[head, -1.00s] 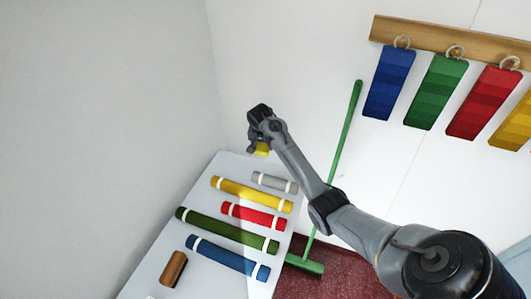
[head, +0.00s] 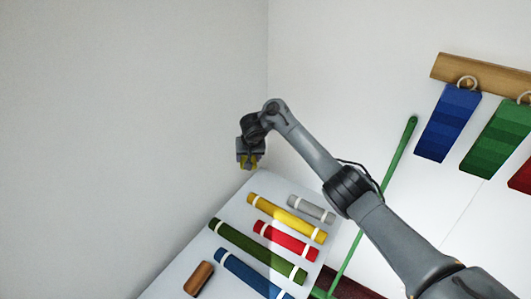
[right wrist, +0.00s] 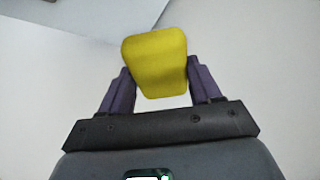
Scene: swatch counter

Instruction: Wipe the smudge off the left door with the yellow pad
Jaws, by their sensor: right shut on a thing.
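The yellow pad (right wrist: 158,62) is held between the two dark purple fingers of my right gripper (right wrist: 158,90) in the right wrist view. In the head view my right gripper (head: 250,158) is up at the far end of the counter, close to the pale wall corner, with a little yellow of the pad showing under it. Whether the pad touches a surface I cannot tell. I can make out no smudge and no clear door in these frames. My left gripper is not in view.
The white counter (head: 190,263) carries yellow (head: 287,218), red (head: 286,241), green (head: 257,251), blue (head: 250,273) and grey (head: 310,209) rolls and a brown block (head: 198,279). A green broom (head: 385,198) leans at the right wall. Swatches (head: 448,121) hang from a wooden rail (head: 483,77).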

